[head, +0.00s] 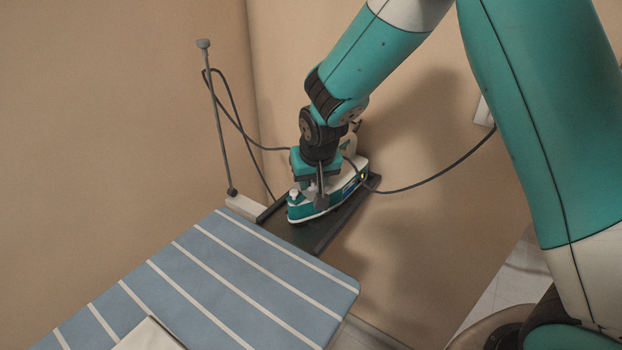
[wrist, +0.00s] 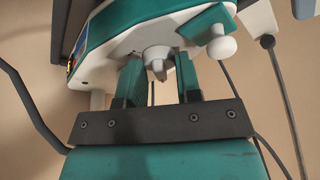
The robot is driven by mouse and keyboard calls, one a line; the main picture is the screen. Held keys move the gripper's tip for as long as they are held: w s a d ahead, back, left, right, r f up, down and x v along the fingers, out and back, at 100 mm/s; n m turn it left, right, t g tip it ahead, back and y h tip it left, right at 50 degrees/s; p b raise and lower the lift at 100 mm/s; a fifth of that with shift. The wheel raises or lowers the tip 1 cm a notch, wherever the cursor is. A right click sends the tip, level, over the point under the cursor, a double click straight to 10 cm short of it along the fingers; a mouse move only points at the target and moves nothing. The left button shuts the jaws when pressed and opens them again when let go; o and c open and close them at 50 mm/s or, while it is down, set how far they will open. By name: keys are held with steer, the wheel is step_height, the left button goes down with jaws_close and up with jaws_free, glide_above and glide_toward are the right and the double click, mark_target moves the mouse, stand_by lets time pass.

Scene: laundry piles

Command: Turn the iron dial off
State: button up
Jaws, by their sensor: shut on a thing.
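The teal and white iron (head: 307,211) stands on a dark rest at the end of the ironing board. My gripper (head: 320,188) points down onto the iron's top, and its body hides part of the iron. In the wrist view the iron (wrist: 104,35) fills the upper part. Its pale grey dial (wrist: 155,57) sits between the two fingertips of my gripper (wrist: 157,68), which is shut on it. The dial's marks and exact setting cannot be read. A small yellow-orange spot shows at the iron's side in both views.
The dark iron rest (head: 318,238) adjoins the blue striped ironing board (head: 215,290). A thin grey pole (head: 217,120) stands behind at left. A dark cord (head: 430,184) runs from the iron toward the wall at right. The beige wall (head: 120,110) is close behind.

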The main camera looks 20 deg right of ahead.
steer(key=shift+n, duration=0.6)
steer(key=o, duration=0.9)
